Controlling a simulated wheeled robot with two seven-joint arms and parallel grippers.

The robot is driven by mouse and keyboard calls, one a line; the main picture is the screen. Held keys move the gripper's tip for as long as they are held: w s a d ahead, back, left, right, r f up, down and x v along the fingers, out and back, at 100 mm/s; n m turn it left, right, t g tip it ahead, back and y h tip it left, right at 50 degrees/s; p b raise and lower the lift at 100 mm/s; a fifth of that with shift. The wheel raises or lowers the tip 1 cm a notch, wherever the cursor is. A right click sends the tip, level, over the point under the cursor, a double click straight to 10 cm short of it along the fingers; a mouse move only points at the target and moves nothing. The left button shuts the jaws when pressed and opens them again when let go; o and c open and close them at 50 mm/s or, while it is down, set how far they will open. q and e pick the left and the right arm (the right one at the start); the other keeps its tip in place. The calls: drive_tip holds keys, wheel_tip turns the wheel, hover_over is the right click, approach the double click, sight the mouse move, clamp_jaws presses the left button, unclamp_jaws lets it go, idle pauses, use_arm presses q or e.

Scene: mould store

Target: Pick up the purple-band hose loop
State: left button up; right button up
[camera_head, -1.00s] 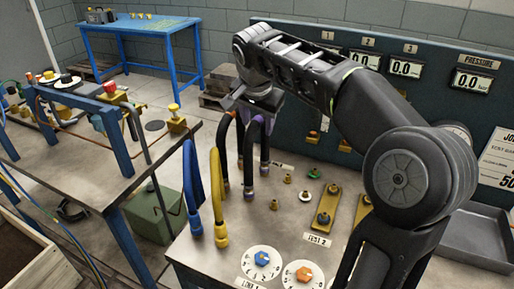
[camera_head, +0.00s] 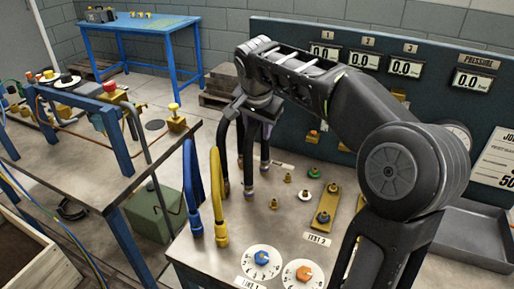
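The purple-band hose loop (camera_head: 267,130) stands upright at the back left of the metal bench, mostly hidden behind my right gripper. Its dark lower ends show on the bench top. My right gripper (camera_head: 250,112) reaches down over the top of this loop from above. Its fingers are dark and overlap the loop, so I cannot tell whether they are open or shut on it. A black hose loop (camera_head: 225,150) stands close on the left, near or touching the gripper in the picture. My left gripper is not in view.
A blue hose loop (camera_head: 188,185) and a yellow hose loop (camera_head: 218,190) stand nearer the bench's left edge. Small brass fittings and dials lie right of them. A dark gauge panel (camera_head: 300,90) rises behind. A grey tray (camera_head: 475,238) lies at right.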

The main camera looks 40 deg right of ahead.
clamp_jaws()
idle(0.6)
wheel_tip(320, 180, up, 10)
drive_tip(key=shift+r+p, duration=0.1)
drive_tip(key=shift+p, duration=0.45)
idle(0.3)
